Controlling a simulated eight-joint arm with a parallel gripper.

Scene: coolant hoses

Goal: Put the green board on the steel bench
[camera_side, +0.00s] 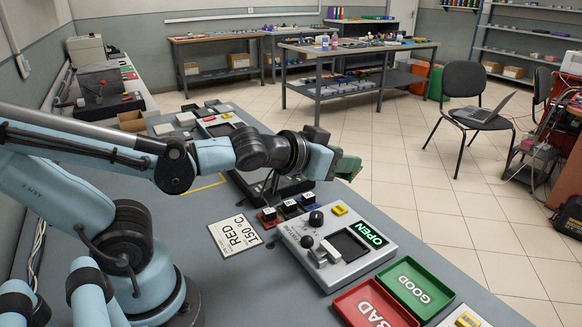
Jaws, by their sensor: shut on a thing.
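My gripper (328,148) is in the middle of the view, above the far right edge of the grey table, and is seen largely from behind. It is shut on a green piece, the green board (348,166), of which only a small part shows past the jaws. The rest of the board is hidden by my gripper. A grey metal bench (420,45) with a lower shelf stands farther back, apart from my gripper and carrying many small items. I cannot tell for sure that it is the steel bench.
The grey table (225,290) carries a device with a lit OPEN sign (370,234), a green GOOD tray (417,288), a red BAD tray (368,306) and a RED 150°C card (235,236). A black chair (465,85) holds a laptop (485,114). Tiled floor lies free between.

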